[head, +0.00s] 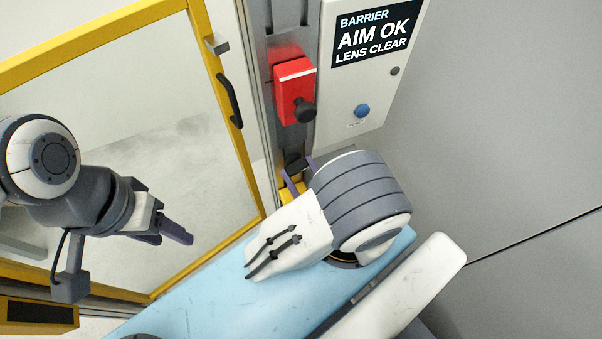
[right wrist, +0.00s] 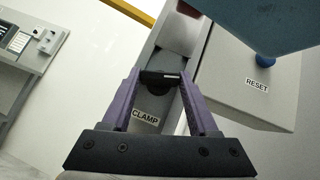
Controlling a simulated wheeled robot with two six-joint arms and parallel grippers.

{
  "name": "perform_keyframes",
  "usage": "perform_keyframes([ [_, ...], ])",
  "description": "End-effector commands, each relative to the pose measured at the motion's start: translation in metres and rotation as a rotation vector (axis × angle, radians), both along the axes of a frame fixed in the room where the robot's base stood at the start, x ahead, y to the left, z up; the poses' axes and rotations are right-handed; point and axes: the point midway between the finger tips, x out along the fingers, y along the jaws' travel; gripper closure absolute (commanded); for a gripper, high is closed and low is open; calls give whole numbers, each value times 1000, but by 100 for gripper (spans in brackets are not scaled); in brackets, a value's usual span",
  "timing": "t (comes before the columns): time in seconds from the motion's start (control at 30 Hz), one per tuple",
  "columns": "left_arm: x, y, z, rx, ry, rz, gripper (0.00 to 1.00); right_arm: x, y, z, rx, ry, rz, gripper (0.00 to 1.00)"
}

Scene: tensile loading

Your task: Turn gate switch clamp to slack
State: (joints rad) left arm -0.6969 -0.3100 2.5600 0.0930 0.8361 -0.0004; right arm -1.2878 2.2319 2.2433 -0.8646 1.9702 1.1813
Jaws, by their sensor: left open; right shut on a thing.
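The gate switch clamp shows in the right wrist view as a dark handle (right wrist: 160,77) on a grey post, with a "CLAMP" label (right wrist: 146,117) below it. In the head view the dark clamp handle (head: 295,162) sits on the post beneath the red switch box (head: 294,88). My right gripper (head: 298,168) is shut on the clamp handle; its purple fingers (right wrist: 161,85) stand on either side of it. My left gripper (head: 178,231) is open and empty in front of the gate panel, away from the clamp. The handle's lower part is partly hidden by my right arm.
A yellow-framed gate (head: 192,18) with a clear panel and black handle (head: 230,100) stands left of the post. A grey box with a blue reset button (head: 362,111) and a sign (head: 375,32) reading "AIM OK, LENS CLEAR" is to the right. A plain grey wall fills the right.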

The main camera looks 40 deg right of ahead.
Motion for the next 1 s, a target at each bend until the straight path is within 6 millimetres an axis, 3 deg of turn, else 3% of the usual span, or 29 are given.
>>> perform_keyframes([
  [0.57,0,0,-3,0,0,0,50,0,1,0,-35,7,4,96],
  [0.6,0,0,-3,0,0,0,50,0,1,0,-35,7,4,36],
  [0.67,0,0,-3,0,0,0,50,0,1,0,-35,7,4,13],
  [1.0,0,0,-2,0,0,0,50,0,0,1,-33,8,2,10],
])
